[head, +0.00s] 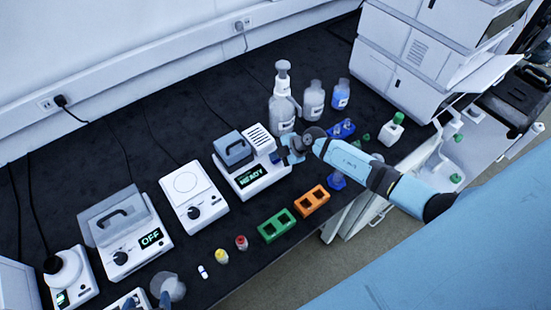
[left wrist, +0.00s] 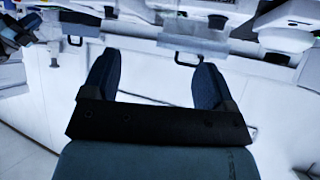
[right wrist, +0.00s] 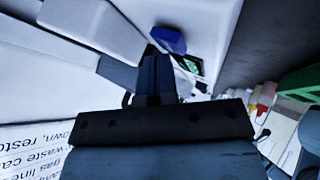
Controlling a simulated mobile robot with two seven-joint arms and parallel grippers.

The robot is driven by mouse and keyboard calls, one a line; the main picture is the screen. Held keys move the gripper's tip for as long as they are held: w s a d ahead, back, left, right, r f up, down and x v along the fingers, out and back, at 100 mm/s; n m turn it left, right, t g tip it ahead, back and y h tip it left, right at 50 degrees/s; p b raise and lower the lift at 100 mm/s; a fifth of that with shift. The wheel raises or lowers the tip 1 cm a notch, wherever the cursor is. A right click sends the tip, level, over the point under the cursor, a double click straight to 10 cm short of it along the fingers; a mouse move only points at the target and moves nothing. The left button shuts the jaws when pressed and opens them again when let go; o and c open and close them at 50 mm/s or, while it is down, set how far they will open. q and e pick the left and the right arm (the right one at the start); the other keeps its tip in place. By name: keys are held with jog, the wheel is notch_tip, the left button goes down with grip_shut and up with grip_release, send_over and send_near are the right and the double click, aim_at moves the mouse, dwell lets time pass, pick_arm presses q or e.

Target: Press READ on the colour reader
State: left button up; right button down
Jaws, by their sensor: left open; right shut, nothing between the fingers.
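The colour reader (head: 262,184) is a white box with a grey lid and a dark display showing READY in green. It stands on the dark bench in the middle of the head view. My right gripper (head: 284,158) is shut and empty at the reader's right side, and I cannot tell if it touches. In the right wrist view its closed fingers (right wrist: 157,68) point towards a blue part (right wrist: 168,40) beside a green-lit display (right wrist: 188,66). No READ lettering is legible.
A white dial device (head: 193,199) and a device reading OFF (head: 128,235) stand left of the reader. Bottles (head: 283,110) stand behind the right gripper. Green (head: 279,226) and orange (head: 311,200) racks and small vials (head: 241,242) line the front edge.

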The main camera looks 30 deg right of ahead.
jog(key=shift+f, duration=0.2)
dwell(0.3)
jog(key=shift+r, duration=0.15)
jog(key=shift+r+p, duration=0.75)
jog(key=shift+p, duration=0.45)
notch_tip(320, 180, up, 2)
jog(key=shift+r+p, duration=0.1)
jog(key=shift+p, duration=0.25)
jog(key=shift+r, duration=1.35)
